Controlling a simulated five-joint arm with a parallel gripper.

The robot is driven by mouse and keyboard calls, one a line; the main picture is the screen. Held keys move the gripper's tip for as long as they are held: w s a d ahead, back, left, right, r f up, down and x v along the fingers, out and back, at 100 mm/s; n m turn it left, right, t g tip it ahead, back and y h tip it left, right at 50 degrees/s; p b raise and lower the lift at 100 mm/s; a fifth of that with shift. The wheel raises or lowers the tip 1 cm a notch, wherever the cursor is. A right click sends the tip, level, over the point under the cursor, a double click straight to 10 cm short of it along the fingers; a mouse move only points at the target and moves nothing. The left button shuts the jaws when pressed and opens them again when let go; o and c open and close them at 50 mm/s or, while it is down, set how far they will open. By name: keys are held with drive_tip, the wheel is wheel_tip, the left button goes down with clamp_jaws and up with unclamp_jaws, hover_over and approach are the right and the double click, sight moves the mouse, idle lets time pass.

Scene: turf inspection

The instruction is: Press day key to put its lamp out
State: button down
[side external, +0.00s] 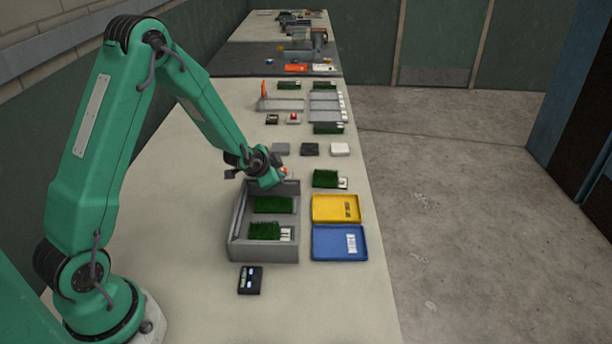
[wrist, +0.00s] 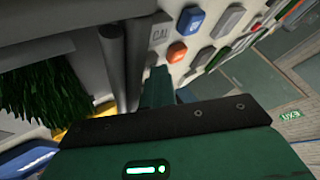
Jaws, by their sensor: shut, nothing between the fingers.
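My gripper (side external: 268,178) is shut and empty, pointing down at the far end of the grey box. In the wrist view its fingers (wrist: 158,88) point toward a small group of parts on the bench: a plate marked CAL (wrist: 159,34), a blue square key (wrist: 190,20) with a pale mark, and an orange disc (wrist: 177,52). An orange spot (side external: 284,172) also shows just past my gripper in the side view. I cannot read which key is the day key, nor tell whether its lamp is lit. I cannot tell whether the fingertips touch anything.
The grey box (side external: 229,243) holds two turf pieces (side external: 273,205). A yellow tray (side external: 335,209) and blue tray (side external: 339,243) lie right of it. A black device (side external: 250,281) stands in front. Grey (side external: 281,149), dark (side external: 310,149) and white (side external: 340,149) pads lie beyond.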

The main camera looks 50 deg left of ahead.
drive_tip(key=shift+r, duration=0.6)
drive_tip(key=shift+r, duration=0.15)
wheel_tip(320, 180, up, 6)
drive_tip(key=shift+f, duration=0.1)
idle(0.8)
